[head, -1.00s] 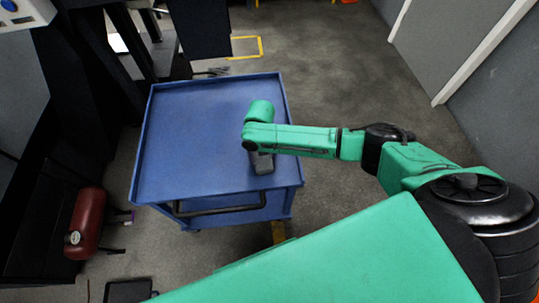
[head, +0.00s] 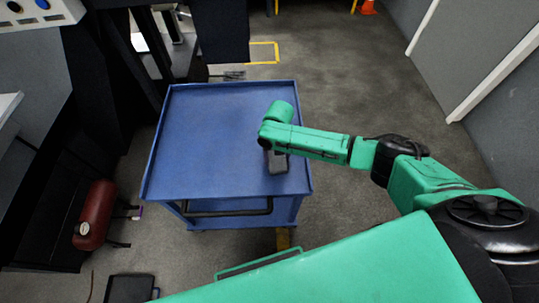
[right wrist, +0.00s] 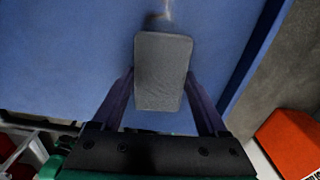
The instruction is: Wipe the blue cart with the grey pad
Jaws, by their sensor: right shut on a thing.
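The blue cart (head: 205,140) stands in the middle of the head view, with a raised rim and a dark handle on its near side. My right gripper (right wrist: 160,103) is shut on the grey pad (right wrist: 163,70), which sits between the two fingers in the right wrist view. In the head view the pad (head: 278,163) is over the right part of the cart top, near the near right corner; it looks to be on or just above the surface. My wrist hides the gripper's fingers there. My left gripper is not in view.
A red cylindrical tank (head: 96,214) lies on the floor left of the cart. Dark machinery (head: 95,100) stands close along the cart's left and far sides. The floor (head: 370,80) to the right is clear up to a grey wall. An orange object (right wrist: 290,142) shows in the right wrist view.

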